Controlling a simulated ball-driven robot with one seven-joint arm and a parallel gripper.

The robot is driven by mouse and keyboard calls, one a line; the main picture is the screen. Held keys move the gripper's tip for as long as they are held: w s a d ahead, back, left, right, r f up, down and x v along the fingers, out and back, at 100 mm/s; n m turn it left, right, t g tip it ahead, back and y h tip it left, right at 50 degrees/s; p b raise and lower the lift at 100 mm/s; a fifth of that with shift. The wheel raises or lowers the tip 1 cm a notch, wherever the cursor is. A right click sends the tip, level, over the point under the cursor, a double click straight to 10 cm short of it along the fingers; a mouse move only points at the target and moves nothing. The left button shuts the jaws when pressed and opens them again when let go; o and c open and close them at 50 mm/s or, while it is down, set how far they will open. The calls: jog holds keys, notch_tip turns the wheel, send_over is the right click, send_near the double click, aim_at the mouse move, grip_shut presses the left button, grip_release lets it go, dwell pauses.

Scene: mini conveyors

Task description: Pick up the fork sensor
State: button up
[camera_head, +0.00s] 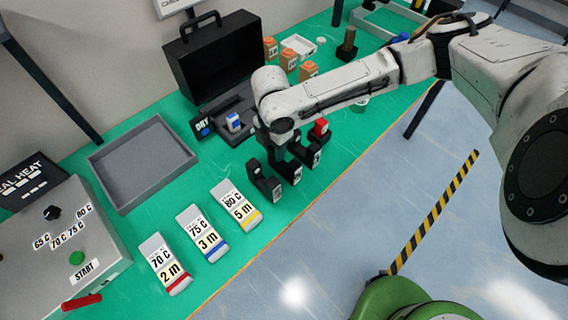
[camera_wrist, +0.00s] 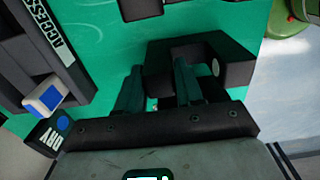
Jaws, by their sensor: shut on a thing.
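The fork sensor, a black U-shaped block (camera_wrist: 228,58), is in the wrist view just beyond my fingers, with a round pale spot on its right arm. My gripper (camera_wrist: 157,88) is shut on it, and one finger covers part of it. In the head view my gripper (camera_head: 276,148) points down over the table's front part, among dark blocks. The grip contact is hidden.
A dark block with a red top (camera_head: 320,130) stands close to my gripper's right. Three labelled cards, one of them the 5 min card (camera_head: 236,204), lie on the green table. A grey tray (camera_head: 141,164) and an open black case (camera_head: 217,60) are behind.

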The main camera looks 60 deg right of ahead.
jog(key=shift+r, duration=0.1)
jog(key=shift+r, duration=0.45)
jog(key=s+a+r+p, duration=0.3)
jog(key=s+r+p, duration=0.1)
jog(key=s+r, duration=0.8)
jog(key=shift+s+a, duration=0.4)
jog(key=shift+s, duration=0.3)
